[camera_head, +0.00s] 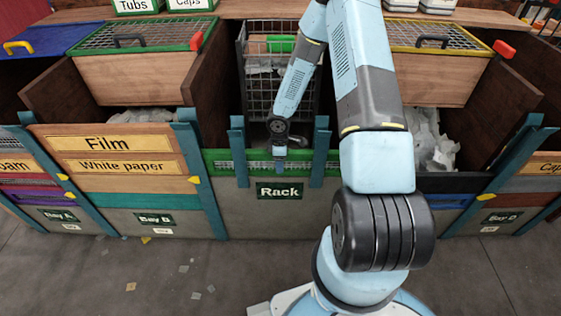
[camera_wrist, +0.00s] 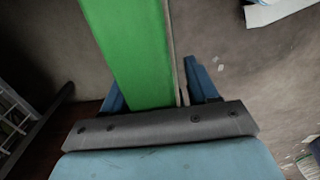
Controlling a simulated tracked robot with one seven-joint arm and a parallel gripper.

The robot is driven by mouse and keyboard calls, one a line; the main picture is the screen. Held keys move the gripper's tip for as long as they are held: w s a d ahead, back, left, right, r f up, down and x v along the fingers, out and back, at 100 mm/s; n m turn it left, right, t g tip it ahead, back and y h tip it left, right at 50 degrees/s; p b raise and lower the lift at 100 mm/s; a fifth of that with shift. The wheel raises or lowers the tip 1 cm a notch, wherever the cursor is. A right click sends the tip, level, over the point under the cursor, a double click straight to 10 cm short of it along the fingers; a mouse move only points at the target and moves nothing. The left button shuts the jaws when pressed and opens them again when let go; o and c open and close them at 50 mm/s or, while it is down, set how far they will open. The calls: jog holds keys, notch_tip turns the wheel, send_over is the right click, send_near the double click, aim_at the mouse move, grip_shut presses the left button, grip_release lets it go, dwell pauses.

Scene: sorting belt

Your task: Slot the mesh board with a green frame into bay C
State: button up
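The mesh board with a green frame (camera_head: 226,157) stands upright across the front of the bay labelled Rack (camera_head: 280,191), between teal posts. My gripper (camera_head: 279,166) is at its top rail, near its middle. In the wrist view the green rail (camera_wrist: 134,50) runs between the blue fingers of my gripper (camera_wrist: 158,88) and fills nearly all the space between them. The gripper looks shut on it. The left finger is partly hidden by the rail. No label for bay C shows; my arm covers the front to the right of the rack.
A black wire basket (camera_head: 256,107) stands behind the board. Another green-framed mesh lid (camera_head: 105,38) lies over the bay B bin, and a yellow-framed one (camera_head: 405,31) lies at right. Signs mark Bay B (camera_head: 154,219) and Bay D (camera_head: 499,217). Small scraps lie on the floor.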

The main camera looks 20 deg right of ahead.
grip_shut()
dwell(0.3)
dwell(0.8)
dwell(1.1)
notch_tip(320, 180, up, 33)
dwell(1.0)
